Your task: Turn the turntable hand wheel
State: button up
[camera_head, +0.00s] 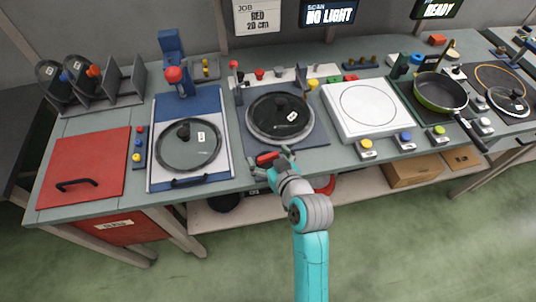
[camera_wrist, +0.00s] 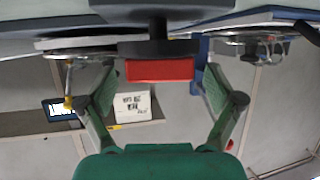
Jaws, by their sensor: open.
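The turntable (camera_head: 250,135) is a dark plate at the bench's middle, with a round lidded pan (camera_head: 281,116) on it. A red block-like grip (camera_head: 267,158), seemingly of the hand wheel, sits at the front edge of the turntable station. In the wrist view the red grip (camera_wrist: 160,70) hangs on a dark round part (camera_wrist: 157,48). My gripper (camera_head: 271,161) is at this grip, its fingers spread to either side. In the wrist view my gripper (camera_wrist: 158,88) shows clear gaps between both fingers and the red grip.
To the left are a blue-framed station with a glass lid (camera_head: 188,145), and a red panel (camera_head: 85,165) with a black handle. To the right are a white plate (camera_head: 368,107) and a green pan (camera_head: 440,92). A shelf with a cardboard box (camera_head: 412,170) runs below.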

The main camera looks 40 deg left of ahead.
jog(key=v, duration=1.1)
jog(key=shift+s+d, duration=0.15)
jog(key=shift+d, duration=0.1)
jog(key=s+d+f+m+t+h, duration=0.2)
jog(key=d+f+m, duration=0.1)
jog(key=d, duration=0.4)
jog(key=s+d+f+m+t+h, duration=0.2)
jog(key=d+f, duration=0.2)
jog(key=d, duration=0.4)
jog(key=s+d+f+m+t+h, duration=0.2)
jog(key=s+d+f+m, duration=0.1)
jog(key=d, duration=0.4)
jog(key=s+d+r+m+t+h, duration=0.1)
jog(key=s+d+r+m+h, duration=0.1)
jog(key=s+d, duration=0.4)
jog(key=s+d+r+m+t+h, duration=0.1)
jog(key=s+d+r+m+h, duration=0.1)
jog(key=s+d, duration=0.5)
jog(key=s+r+h, duration=0.1)
jog(key=s, duration=0.4)
jog(key=shift+s+r+t+h, duration=0.2)
jog(key=shift+s+t+h, duration=0.1)
jog(key=shift+h, duration=0.1)
jog(key=shift+d, duration=0.1)
